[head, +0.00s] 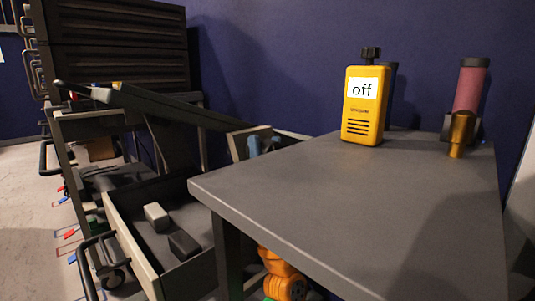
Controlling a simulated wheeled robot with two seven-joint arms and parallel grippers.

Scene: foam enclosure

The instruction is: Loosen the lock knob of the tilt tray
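A dark sloped panel (165,105), which looks like the tilt tray, runs down to the right on a metal frame at the left. Its high end is at the left, and a small yellow patch (117,86) shows near that end. I cannot make out the lock knob. An orange part (282,275) with a little green below it shows under the front edge of the table; it may be part of my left arm. No gripper fingers are clear, so I cannot tell whether my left gripper is open or shut. My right gripper is not in view.
A grey table (350,200) fills the right side, bearing a yellow device (363,104) labelled "off" and a pink cylinder (470,90) in a holder. An open drawer (135,255) holds a light block (156,216) and a dark block (184,244). Dark cabinets (120,60) stand behind.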

